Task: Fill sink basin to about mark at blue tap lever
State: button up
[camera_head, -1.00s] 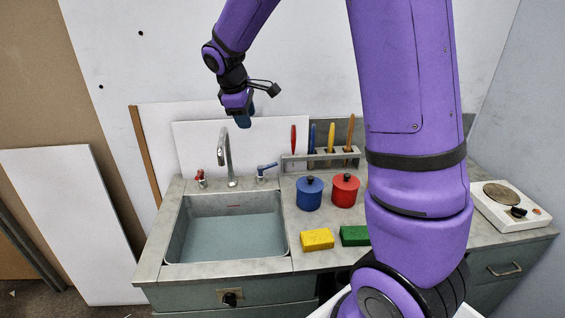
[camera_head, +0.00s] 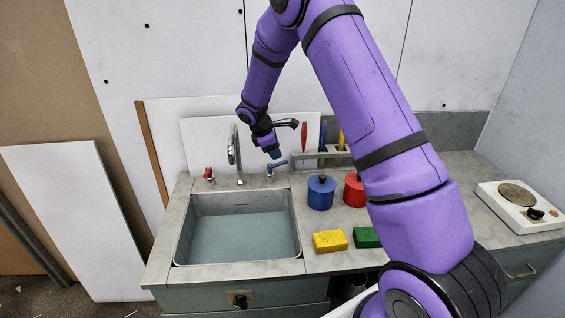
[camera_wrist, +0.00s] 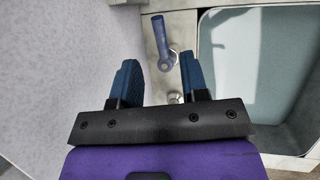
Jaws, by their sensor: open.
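The sink basin (camera_head: 184,250) is set into the grey counter and holds pale bluish water. My gripper (camera_head: 275,154) is just above the blue lever in the head view. In the wrist view my gripper (camera_wrist: 158,75) is open and empty. The blue lever (camera_wrist: 159,37) lies beyond the fingertips there, and the basin (camera_wrist: 208,70) is to the right.
A blue pot (camera_head: 320,195) and a red pot (camera_head: 353,192) stand right of the basin. A yellow sponge (camera_head: 329,241) and a green sponge (camera_head: 366,237) lie in front. A rack (camera_head: 311,160) with upright tools is behind. A hot plate (camera_head: 500,205) is far right.

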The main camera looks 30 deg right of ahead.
jog(key=x, duration=0.7)
jog(key=shift+a, duration=0.1)
grip_shut()
